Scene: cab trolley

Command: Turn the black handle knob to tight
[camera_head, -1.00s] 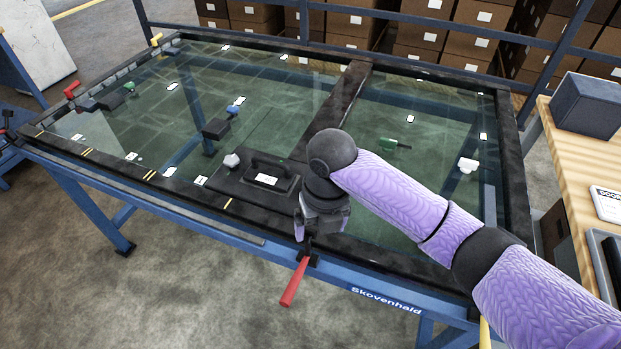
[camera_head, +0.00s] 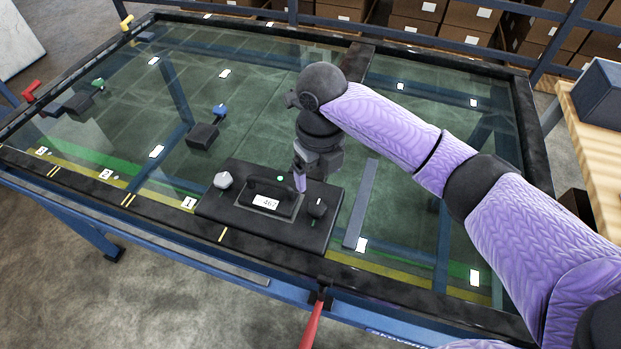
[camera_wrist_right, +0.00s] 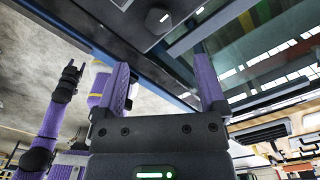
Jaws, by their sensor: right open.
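A black plate (camera_head: 240,222) lies on the glass table top. It carries a raised black handle (camera_head: 272,188) labelled 462. A dark knob with a pale mark (camera_head: 317,207) stands at the handle's right, and a light grey faceted knob (camera_head: 223,180) at its left. A dark knob (camera_wrist_right: 158,20) shows beyond the fingers in the right wrist view. My right gripper (camera_head: 300,180) is over the plate, close behind the dark knob; its fingers (camera_wrist_right: 165,78) are apart and empty.
A red lever (camera_head: 312,325) sticks out from the table's front edge. A black block with a blue knob (camera_head: 203,133) stands left of the plate. A wooden bench with a dark box (camera_head: 600,90) is at the right. The glass behind the plate is mostly clear.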

